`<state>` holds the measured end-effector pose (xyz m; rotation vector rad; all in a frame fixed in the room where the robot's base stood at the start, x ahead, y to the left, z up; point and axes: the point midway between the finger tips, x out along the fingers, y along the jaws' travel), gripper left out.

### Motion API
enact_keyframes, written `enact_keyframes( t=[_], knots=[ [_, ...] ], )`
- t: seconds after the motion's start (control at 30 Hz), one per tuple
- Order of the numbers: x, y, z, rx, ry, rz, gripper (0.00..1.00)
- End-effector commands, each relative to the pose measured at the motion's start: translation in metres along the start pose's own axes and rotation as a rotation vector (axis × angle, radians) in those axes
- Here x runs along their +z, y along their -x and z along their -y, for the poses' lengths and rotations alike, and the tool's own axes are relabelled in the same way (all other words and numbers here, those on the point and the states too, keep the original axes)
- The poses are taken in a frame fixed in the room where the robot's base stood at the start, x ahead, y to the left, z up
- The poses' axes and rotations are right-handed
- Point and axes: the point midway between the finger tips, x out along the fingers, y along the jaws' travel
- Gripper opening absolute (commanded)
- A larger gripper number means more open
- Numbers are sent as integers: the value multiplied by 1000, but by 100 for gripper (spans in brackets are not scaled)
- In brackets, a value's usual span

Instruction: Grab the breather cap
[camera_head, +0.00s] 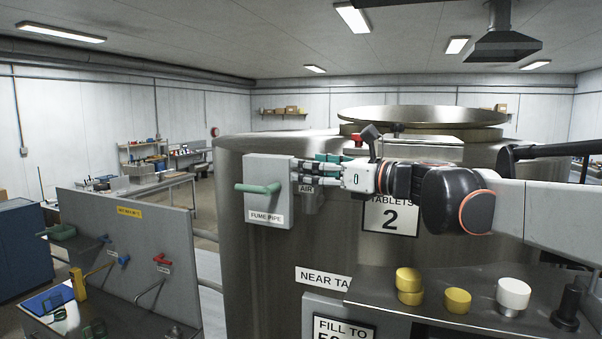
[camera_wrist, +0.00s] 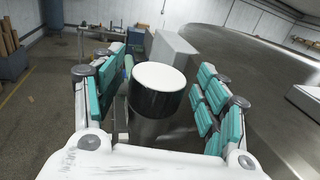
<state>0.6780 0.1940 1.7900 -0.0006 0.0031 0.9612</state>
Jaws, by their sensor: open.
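In the wrist view a short round cap (camera_wrist: 158,92) with a white top and a glossy dark side sits on a metallic pipe; it looks like the breather cap. My gripper (camera_wrist: 163,68) is open, with its teal-padded fingers on either side of the cap and visible gaps beside it. In the head view my gripper (camera_head: 300,172) reaches left along the tank, just above the short pipe labelled AIR (camera_head: 311,200). The cap is hidden there behind the fingers.
A grey box labelled FUME PIPE with a green handle (camera_head: 258,188) stands just left of my fingers. The large metal tank (camera_head: 255,255) is close by. Several yellow caps (camera_head: 457,300) and a white cap (camera_head: 513,293) sit on the shelf at lower right.

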Motion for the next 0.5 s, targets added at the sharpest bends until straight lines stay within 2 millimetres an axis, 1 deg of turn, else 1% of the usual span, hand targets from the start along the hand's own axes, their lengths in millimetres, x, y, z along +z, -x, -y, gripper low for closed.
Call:
enact_keyframes(
  t=[0.27, 0.3, 0.47, 0.5],
  knots=[
    [0, 0, 0, -1, 0, 0, 67],
    [0, 0, 0, -1, 0, 0, 65],
    [0, 0, 0, -1, 0, 0, 28],
    [0, 0, 0, -1, 0, 0, 19]
  ],
)
